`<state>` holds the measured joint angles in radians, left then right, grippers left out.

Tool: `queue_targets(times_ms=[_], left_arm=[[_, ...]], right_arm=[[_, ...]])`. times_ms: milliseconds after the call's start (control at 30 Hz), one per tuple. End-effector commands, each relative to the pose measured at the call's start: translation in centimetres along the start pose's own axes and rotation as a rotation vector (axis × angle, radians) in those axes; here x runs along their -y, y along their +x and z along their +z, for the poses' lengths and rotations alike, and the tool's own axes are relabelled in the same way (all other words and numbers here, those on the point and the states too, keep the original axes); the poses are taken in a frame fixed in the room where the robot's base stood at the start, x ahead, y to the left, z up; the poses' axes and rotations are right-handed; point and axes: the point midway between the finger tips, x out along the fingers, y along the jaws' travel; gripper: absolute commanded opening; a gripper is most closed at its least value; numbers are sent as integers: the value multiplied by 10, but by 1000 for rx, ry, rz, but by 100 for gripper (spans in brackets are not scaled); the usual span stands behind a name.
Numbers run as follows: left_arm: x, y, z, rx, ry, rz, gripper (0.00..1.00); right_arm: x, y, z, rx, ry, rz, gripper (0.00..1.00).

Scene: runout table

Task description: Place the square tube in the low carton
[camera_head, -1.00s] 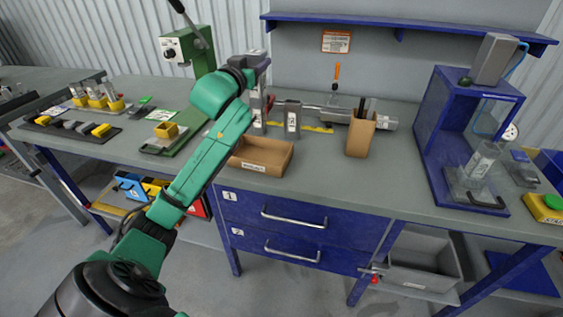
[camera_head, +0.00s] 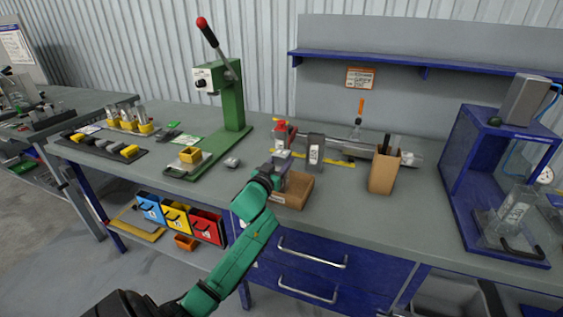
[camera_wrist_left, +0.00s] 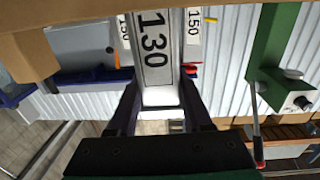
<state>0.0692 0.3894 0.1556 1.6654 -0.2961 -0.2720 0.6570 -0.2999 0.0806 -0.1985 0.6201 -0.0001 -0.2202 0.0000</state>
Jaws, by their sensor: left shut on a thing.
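The low carton (camera_head: 298,198) is a shallow open brown box near the table's front edge. My left gripper (camera_head: 280,172) is low over its left part in the head view. In the left wrist view, the left gripper (camera_wrist_left: 160,98) is shut on the square tube (camera_wrist_left: 154,45), a pale tube with a label reading 130. A brown cardboard wall (camera_wrist_left: 70,14) crosses the top of that view close to the tube. The tube's far end is out of view, so I cannot tell whether it touches the carton floor. My right gripper is not in view.
A grey upright block (camera_head: 315,152) with a label stands behind the carton. A taller brown carton (camera_head: 383,176) stands to the right, a green lever press (camera_head: 231,100) to the left. A blue stand (camera_head: 498,165) is far right. Bare tabletop lies right of the low carton.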

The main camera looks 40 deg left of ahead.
Motion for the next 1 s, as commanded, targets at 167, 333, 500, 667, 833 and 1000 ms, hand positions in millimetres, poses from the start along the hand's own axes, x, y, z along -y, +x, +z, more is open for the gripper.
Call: queue_targets(times_ms=[167, 333, 500, 667, 833, 1000], left_arm=[[0, 0, 1, -3, 0, 0, 0], [0, 0, 2, 0, 0, 0, 80], [0, 0, 2, 0, 0, 0, 80], [0, 0, -3, 0, 0, 0, 80], [0, -26, 1, 2, 1, 1, 80], [0, -67, 2, 3, 0, 1, 80]], right_arm=[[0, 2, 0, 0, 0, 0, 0], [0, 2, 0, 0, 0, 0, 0], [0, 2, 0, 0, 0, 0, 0], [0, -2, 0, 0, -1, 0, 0], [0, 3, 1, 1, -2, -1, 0], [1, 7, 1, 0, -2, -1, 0]])
